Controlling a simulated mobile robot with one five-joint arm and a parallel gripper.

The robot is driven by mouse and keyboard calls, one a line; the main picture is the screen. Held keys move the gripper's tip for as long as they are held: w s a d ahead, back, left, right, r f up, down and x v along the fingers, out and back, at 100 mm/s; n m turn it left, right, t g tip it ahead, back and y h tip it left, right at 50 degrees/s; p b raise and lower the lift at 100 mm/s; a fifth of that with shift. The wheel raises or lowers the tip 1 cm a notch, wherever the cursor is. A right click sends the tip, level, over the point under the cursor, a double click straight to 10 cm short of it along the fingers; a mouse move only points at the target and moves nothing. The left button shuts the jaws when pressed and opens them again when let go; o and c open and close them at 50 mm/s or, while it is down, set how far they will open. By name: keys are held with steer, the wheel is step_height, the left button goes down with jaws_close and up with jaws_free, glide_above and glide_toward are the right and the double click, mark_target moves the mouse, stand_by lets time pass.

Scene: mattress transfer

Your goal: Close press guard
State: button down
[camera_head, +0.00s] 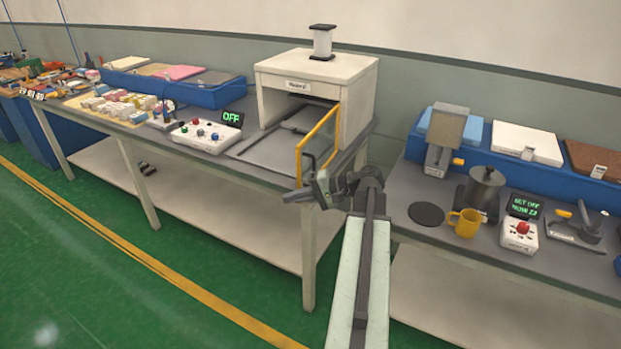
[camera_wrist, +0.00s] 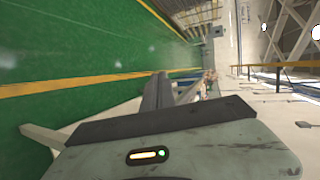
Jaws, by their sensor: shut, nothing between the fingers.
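The press (camera_head: 315,88) is a white box with an open front on the grey bench. Its guard (camera_head: 299,160) is a yellow bar frame at the right side of the opening, swung out toward the front, so the opening is uncovered. My gripper (camera_head: 289,197) is shut and empty. It is just below the guard's near end, by the bench's front edge; I cannot tell whether they touch. In the wrist view, my gripper's dark fingers (camera_wrist: 158,92) point away over the floor. A yellow bar (camera_wrist: 282,65) at the right there looks like the guard.
A control box (camera_head: 205,136) with buttons and a display reading OFF stands left of the press. A flat plate (camera_head: 272,152) lies before the opening. A second bench at right holds a yellow mug (camera_head: 465,223) and a button box (camera_head: 519,236). The green floor in front is clear.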

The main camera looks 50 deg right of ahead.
mark_target(301, 164)
steer(key=s+d+r+m+t+h+b, duration=0.1)
steer(key=s+d+r+m+t, duration=0.15)
steer(key=s+d, duration=0.4)
steer(key=s+d+r+m+t+h+b, duration=0.1)
steer(key=s+d+r+t, duration=0.2)
steer(key=s+d, duration=0.35)
steer(key=shift+n, duration=0.25)
steer(key=x, duration=0.5)
steer(key=d+x, duration=0.1)
steer(key=x, duration=0.8)
steer(key=shift+w+r, duration=0.25)
steer(key=shift+w, duration=0.4)
steer(key=shift+t+h, duration=0.25)
steer(key=shift+h, duration=0.05)
